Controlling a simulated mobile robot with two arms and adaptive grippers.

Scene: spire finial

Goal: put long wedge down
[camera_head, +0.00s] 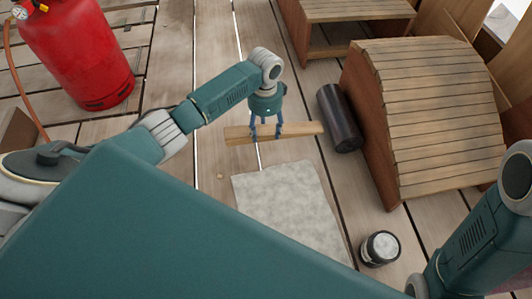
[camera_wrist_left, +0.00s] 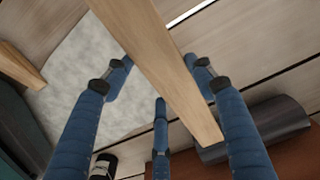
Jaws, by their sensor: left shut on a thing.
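The long wedge (camera_head: 304,128) is a narrow strip of light wood. My left gripper (camera_head: 266,134) points down and is shut on it near its middle, with the two ends sticking out left and right. In the left wrist view the wedge (camera_wrist_left: 160,65) runs diagonally between the blue fingers (camera_wrist_left: 160,85). The head view does not clearly show whether the wedge touches the floor. A pale grey mat (camera_head: 285,205) lies just in front of it. My right arm shows at the lower right, but its gripper is out of the picture.
A dark cylinder (camera_head: 339,117) lies right of the wedge, beside a curved slatted wooden piece (camera_head: 435,100). A small jar (camera_head: 380,248) stands by the mat's lower right. A red gas bottle (camera_head: 80,50) stands upper left. Another wood piece (camera_wrist_left: 20,66) shows in the wrist view.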

